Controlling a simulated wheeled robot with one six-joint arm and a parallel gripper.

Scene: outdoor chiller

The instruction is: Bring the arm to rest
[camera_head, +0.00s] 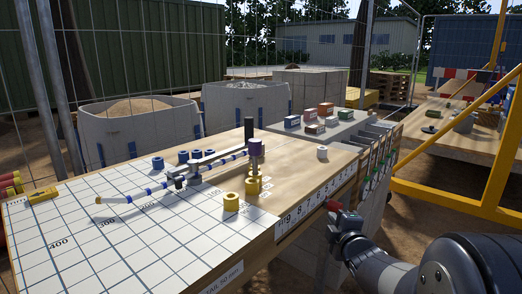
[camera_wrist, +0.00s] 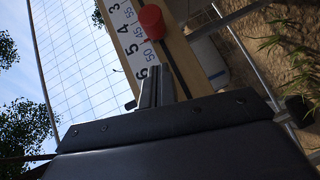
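My arm reaches in from the bottom right of the head view, dark and grey. My gripper (camera_head: 341,221) is at the front edge of the workbench (camera_head: 285,244), close to a red knob (camera_head: 333,206) on that edge. In the wrist view my gripper (camera_wrist: 157,72) has its two fingers together with nothing seen between them. The red knob (camera_wrist: 151,21) lies just beyond the fingertips, beside a numbered scale (camera_wrist: 128,35). A small gap seems to show between fingers and knob; contact cannot be ruled out.
A yellow frame (camera_head: 480,140) stands at the right, before another table (camera_head: 460,143).

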